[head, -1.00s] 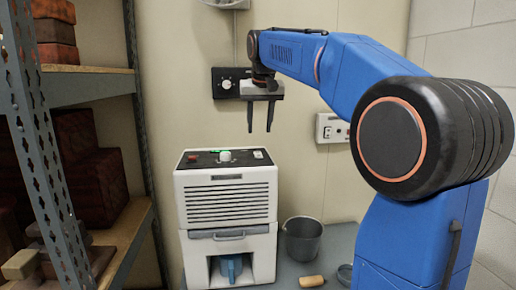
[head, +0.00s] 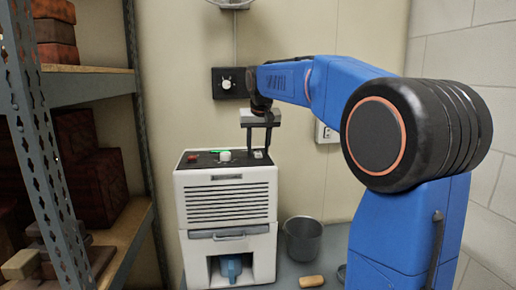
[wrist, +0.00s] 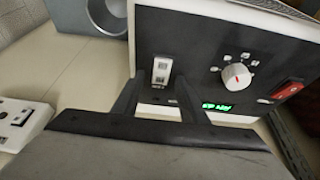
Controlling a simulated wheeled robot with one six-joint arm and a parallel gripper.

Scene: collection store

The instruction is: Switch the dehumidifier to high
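The white dehumidifier (head: 228,206) stands on a low surface with a dark control panel (head: 205,160) on top. The panel carries a white knob (wrist: 236,77) with small marks around it, a red switch (wrist: 288,90), a green lit display (wrist: 216,106) and a small white switch (wrist: 161,70). The knob's pointer is too small to read surely. My gripper (head: 259,148) is open and empty, pointing down over the panel's right end. In the wrist view its fingers (wrist: 158,88) lie either side of the white switch; whether they touch the panel I cannot tell.
A black dial plate (head: 230,82) and a partly hidden pale socket plate (head: 327,133) are on the wall. A grey bucket (head: 303,240) stands right of the dehumidifier, with a tan-handled object (head: 311,281) in front. Metal shelving (head: 85,85) fills the left side.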

